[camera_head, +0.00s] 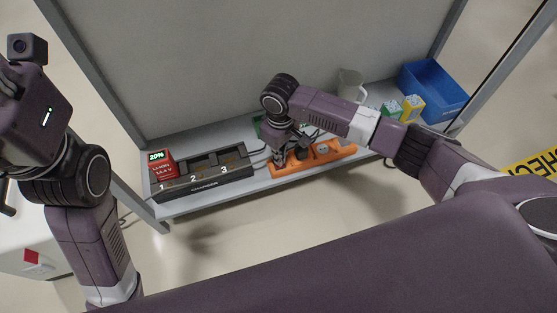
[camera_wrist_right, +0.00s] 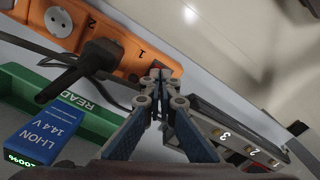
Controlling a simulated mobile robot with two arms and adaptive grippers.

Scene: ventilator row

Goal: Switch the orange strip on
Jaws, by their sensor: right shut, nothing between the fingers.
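The orange strip (camera_head: 335,157) lies on the shelf near its front edge; it also shows in the right wrist view (camera_wrist_right: 122,38). A black plug (camera_wrist_right: 100,57) sits in it near the number 1, and a round socket (camera_wrist_right: 58,22) by the number 2 is empty. My right gripper (camera_head: 280,160) is shut and empty at the strip's left end. My left gripper (camera_head: 6,203) is barely visible at the left edge.
A black charger (camera_head: 205,178) with numbered bays stands left of the strip, a red battery (camera_head: 161,167) in bay 1. A green tray with a blue battery (camera_wrist_right: 45,132) lies behind the strip. A blue bin (camera_head: 432,88), small boxes (camera_head: 411,107) and a mug (camera_head: 350,84) stand right.

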